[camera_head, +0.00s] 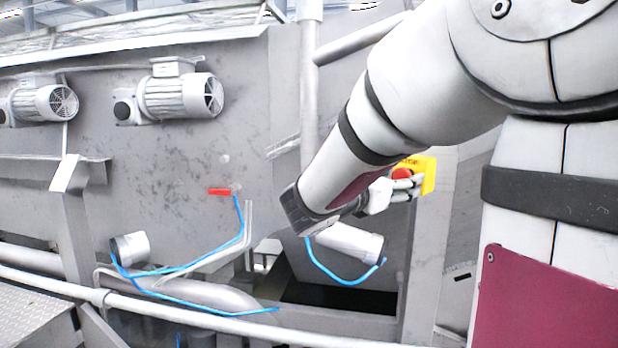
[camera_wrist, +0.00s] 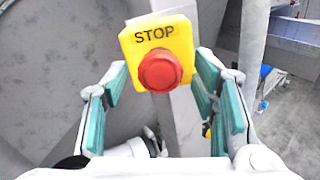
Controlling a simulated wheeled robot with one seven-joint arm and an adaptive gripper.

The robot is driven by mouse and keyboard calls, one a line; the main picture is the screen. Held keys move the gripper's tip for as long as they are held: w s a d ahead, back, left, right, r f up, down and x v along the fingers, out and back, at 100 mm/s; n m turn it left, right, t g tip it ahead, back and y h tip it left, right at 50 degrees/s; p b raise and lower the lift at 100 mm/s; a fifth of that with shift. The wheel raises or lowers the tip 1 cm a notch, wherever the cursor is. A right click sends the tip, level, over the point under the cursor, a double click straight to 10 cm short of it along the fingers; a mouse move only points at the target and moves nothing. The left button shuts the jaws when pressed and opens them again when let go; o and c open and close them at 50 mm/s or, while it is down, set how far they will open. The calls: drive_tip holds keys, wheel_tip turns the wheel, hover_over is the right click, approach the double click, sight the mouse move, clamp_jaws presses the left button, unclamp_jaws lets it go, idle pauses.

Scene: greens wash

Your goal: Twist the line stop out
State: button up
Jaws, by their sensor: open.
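The line stop is a red mushroom button (camera_wrist: 160,70) on a yellow box marked STOP (camera_wrist: 183,40). It is mounted on a grey upright post. In the head view the red button (camera_head: 402,173) and yellow box (camera_head: 428,177) show right of my forearm, partly covered by my gripper (camera_head: 408,188). In the wrist view my gripper (camera_wrist: 160,108) is open, with one green-padded finger on each side of the button. The button appears between the fingers, towards their far ends. I see no contact. The gap in depth is hard to tell.
A grey steel tank wall with motors (camera_head: 180,97) fills the left. A pale rail (camera_head: 200,313) crosses the front. A post (camera_wrist: 254,45) stands right in the wrist view.

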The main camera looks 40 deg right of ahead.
drive_tip(key=c, duration=1.2)
drive_tip(key=shift+o, duration=0.2)
drive_tip(key=shift+m+b, duration=1.45)
drive_tip(key=shift+m, duration=2.45)
